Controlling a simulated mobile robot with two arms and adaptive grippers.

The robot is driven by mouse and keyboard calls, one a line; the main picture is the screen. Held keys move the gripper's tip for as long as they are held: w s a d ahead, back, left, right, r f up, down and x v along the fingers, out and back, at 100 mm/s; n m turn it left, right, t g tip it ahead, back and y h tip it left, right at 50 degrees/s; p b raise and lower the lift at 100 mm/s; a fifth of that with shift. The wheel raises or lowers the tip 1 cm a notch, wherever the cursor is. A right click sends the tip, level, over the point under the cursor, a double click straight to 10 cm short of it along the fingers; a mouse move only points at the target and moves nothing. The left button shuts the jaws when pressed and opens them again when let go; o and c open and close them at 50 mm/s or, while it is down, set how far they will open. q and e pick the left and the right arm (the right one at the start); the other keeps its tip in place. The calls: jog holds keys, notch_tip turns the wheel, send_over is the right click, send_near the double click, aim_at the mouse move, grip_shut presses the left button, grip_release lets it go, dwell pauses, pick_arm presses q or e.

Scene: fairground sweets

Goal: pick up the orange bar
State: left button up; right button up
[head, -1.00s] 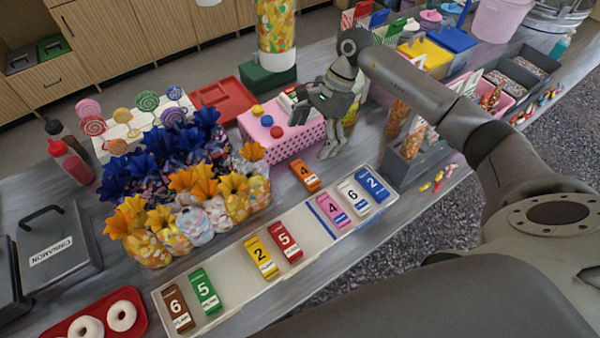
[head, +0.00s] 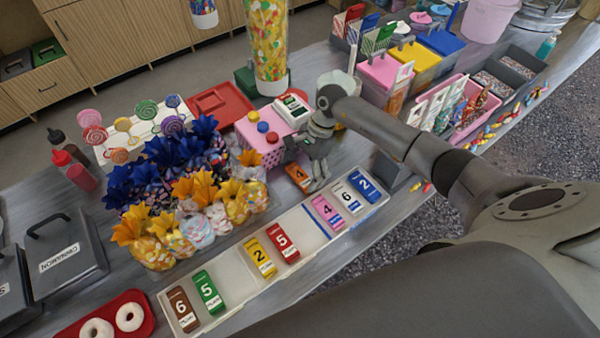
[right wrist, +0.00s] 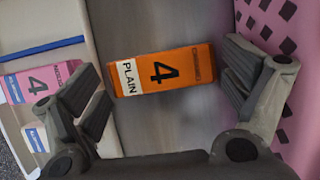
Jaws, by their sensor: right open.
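The orange bar (head: 299,176), marked 4, lies on the grey counter between the white tray and the pink dotted box. In the right wrist view the orange bar (right wrist: 163,69) lies across the space between my fingers, with its PLAIN label at its left end. My right gripper (head: 309,176) is open and empty, just over the bar, and partly covers it in the head view. In the right wrist view its two fingers (right wrist: 165,95) stand apart, one toward each end of the bar. My left gripper is not in view.
The white tray (head: 225,268) holds several coloured numbered bars, the pink 4 (head: 327,212) nearest. The pink dotted box (head: 252,141) with buttons stands close behind the right gripper. Bags with orange and blue bows (head: 190,190) stand to the left.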

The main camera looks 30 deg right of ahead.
jog(key=shift+f, duration=0.15)
jog(key=shift+c, duration=0.2)
jog(key=c, duration=0.6)
jog(key=shift+c, duration=0.2)
jog(key=shift+w, duration=0.1)
jog(key=shift+r+b, duration=0.6)
notch_tip(320, 180, up, 2)
jog(key=shift+b, duration=0.6)
jog(key=s+r+b, duration=0.1)
jog(key=s+r, duration=0.3)
jog(key=shift+s+a+r+b, duration=0.1)
jog(key=shift+s+r+b, duration=0.1)
jog(key=shift+r+b, duration=0.2)
jog(key=s+r+b, duration=0.3)
jog(key=s+r, duration=0.2)
jog(key=s, duration=0.4)
jog(key=shift+s+a, duration=0.35)
jog(key=shift+a, duration=0.05)
